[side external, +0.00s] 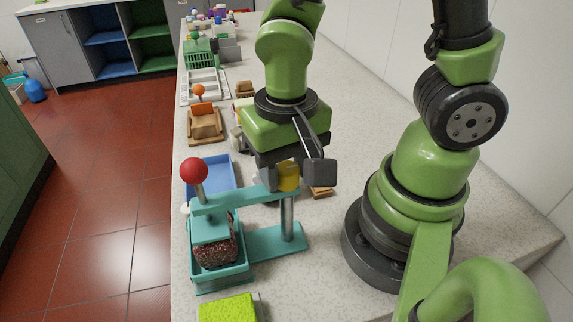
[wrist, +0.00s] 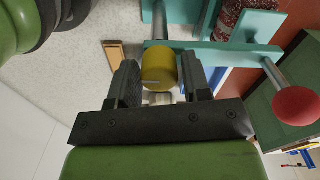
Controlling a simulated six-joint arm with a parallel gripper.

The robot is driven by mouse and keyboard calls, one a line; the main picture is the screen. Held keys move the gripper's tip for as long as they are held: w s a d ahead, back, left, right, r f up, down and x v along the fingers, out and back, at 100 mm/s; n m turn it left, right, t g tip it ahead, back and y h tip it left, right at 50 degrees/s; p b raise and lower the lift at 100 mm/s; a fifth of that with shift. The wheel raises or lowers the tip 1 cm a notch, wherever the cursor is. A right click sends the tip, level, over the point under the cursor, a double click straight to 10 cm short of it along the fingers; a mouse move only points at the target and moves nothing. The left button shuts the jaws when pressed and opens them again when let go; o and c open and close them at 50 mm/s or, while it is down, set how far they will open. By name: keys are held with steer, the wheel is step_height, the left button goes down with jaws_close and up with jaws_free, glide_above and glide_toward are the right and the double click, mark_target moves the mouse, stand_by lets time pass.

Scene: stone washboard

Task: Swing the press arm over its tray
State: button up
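The teal press stands on the counter. Its press arm (side external: 235,197) runs from a grey post (side external: 287,218) out to a red ball knob (side external: 194,171). In the side view the arm reaches across its teal tray (side external: 222,284), where a reddish-brown speckled block (side external: 215,254) sits below a teal part. A yellow cylinder (wrist: 158,68) stands by the post end of the arm. My gripper (wrist: 160,75) has one finger on each side of the cylinder; whether both fingers touch it is unclear. The red knob also shows in the wrist view (wrist: 297,106).
A blue tray (side external: 217,173) lies behind the press, and a lime-green sponge-like block (side external: 228,307) lies in front. A wooden piece with an orange ball (side external: 204,125) stands further back. The counter right of the post is mostly clear; its left edge is close to the tray.

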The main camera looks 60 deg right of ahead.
steer(key=shift+o, duration=1.1)
step_height(320, 180, up, 10)
